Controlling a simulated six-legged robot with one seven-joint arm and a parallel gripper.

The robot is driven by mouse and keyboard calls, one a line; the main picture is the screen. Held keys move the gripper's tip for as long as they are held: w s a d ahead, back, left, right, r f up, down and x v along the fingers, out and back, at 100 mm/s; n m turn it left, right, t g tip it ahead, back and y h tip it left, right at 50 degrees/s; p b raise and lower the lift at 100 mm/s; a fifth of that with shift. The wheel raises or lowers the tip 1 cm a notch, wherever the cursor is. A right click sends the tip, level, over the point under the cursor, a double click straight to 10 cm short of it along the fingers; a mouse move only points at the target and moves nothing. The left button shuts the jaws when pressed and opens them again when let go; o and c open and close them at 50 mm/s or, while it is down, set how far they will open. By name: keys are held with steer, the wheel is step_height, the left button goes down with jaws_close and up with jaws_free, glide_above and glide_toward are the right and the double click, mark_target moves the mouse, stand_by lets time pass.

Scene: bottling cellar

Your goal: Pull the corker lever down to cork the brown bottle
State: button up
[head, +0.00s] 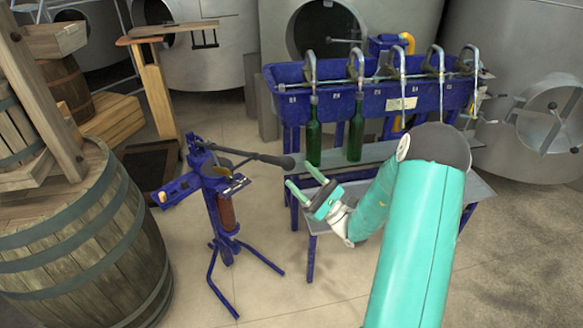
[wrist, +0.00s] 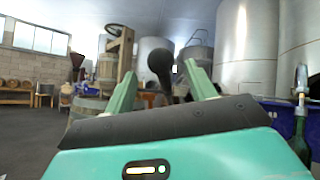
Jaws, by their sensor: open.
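The blue corker (head: 206,170) stands on splayed legs on the floor. The brown bottle (head: 227,212) is upright in its frame, partly hidden by the frame. The dark corker lever (head: 250,154) sticks out to the right from the top of the corker and ends in a black knob (head: 287,162). My gripper (head: 302,176) is open and empty, just to the right of the knob and slightly lower in the picture. In the wrist view the knob (wrist: 159,60) appears between the two green fingers (wrist: 160,82), ahead of them; I cannot tell any contact.
A blue filling trough (head: 340,98) with two green bottles (head: 355,135) stands behind my gripper, with a grey shelf (head: 375,153) below. A large barrel (head: 80,245) stands left of the corker. Steel tanks line the back. Floor in front of the corker is clear.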

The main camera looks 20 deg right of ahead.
steer(key=v, duration=0.8)
steer(key=shift+s+f, duration=0.1)
steer(key=s+a+r+n+g+y, duration=0.1)
steer(key=s+a+r+n+g, duration=0.15)
steer(key=a+n+g, duration=0.5)
steer(key=s+a+r+n+g+y, duration=0.25)
steer(key=a+n+g, duration=0.25)
steer(key=a+g, duration=0.45)
steer(key=s+a+r+n+g+h, duration=0.2)
steer(key=s+a+n+g+h, duration=0.3)
steer(key=s+h, duration=0.4)
steer(key=s+d+r+n+t+h, duration=0.3)
steer(key=d+r+n+t+h, duration=0.2)
steer(key=h, duration=0.5)
step_height(320, 180, up, 4)
steer(key=shift+d+f+n+t, duration=0.15)
steer(key=shift+f+n+t, duration=0.05)
steer(key=shift+n+t, duration=0.9)
